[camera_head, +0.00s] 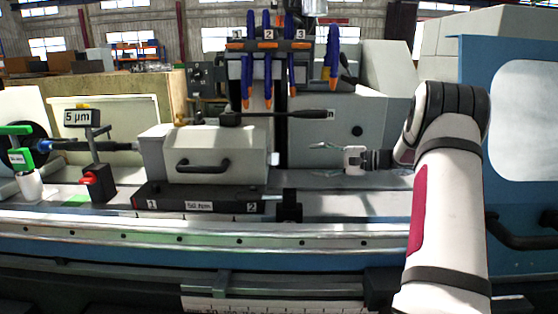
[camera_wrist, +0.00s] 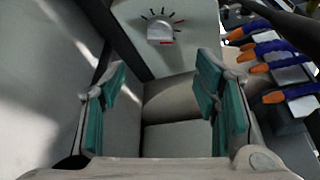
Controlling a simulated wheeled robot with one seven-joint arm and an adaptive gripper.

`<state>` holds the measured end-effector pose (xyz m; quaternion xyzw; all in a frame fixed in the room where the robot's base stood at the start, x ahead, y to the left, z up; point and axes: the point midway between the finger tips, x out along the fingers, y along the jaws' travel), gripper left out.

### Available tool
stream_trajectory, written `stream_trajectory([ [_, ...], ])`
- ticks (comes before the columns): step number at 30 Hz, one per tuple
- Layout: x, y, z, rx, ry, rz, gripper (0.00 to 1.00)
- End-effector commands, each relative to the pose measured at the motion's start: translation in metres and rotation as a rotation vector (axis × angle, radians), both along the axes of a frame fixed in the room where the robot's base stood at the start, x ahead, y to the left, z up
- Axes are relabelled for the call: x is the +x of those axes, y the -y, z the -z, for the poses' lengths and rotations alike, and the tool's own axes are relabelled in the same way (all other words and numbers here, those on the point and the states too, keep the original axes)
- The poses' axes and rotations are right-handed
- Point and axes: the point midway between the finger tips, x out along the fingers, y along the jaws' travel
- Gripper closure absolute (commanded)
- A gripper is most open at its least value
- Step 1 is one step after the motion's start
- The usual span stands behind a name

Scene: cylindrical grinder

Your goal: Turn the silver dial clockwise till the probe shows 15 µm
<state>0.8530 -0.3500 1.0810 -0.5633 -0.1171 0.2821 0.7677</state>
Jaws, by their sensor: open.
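The silver dial (camera_wrist: 160,31) is on a pale grey face in the wrist view, with black tick marks above it and red marks at its side. In the head view, a small silver knob (camera_head: 274,158) juts from the right side of the grey housing (camera_head: 217,146); it seems to be the same dial. My gripper (camera_head: 347,160) is to its right, open, empty and apart from it. In the wrist view, my gripper (camera_wrist: 163,76) shows teal pads spread wide, with the dial beyond the fingertips. The probe's display (camera_head: 78,118) at left reads 5 µm.
A black lever (camera_head: 290,114) reaches out above the housing. A blue machine panel (camera_head: 475,110) stands at right. Open space lies between my gripper and the housing.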

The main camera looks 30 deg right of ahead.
Motion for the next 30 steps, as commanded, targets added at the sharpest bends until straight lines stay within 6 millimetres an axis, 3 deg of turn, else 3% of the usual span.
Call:
stream_trajectory([
  [12, 0.065, -0.047, 0.011, 0.000, -0.001, -0.003, 0.44],
  [18, 0.089, -0.064, 0.016, 0.000, -0.003, -0.003, 0.44],
  [30, 0.100, -0.071, 0.017, -0.001, -0.001, -0.002, 0.44],
])
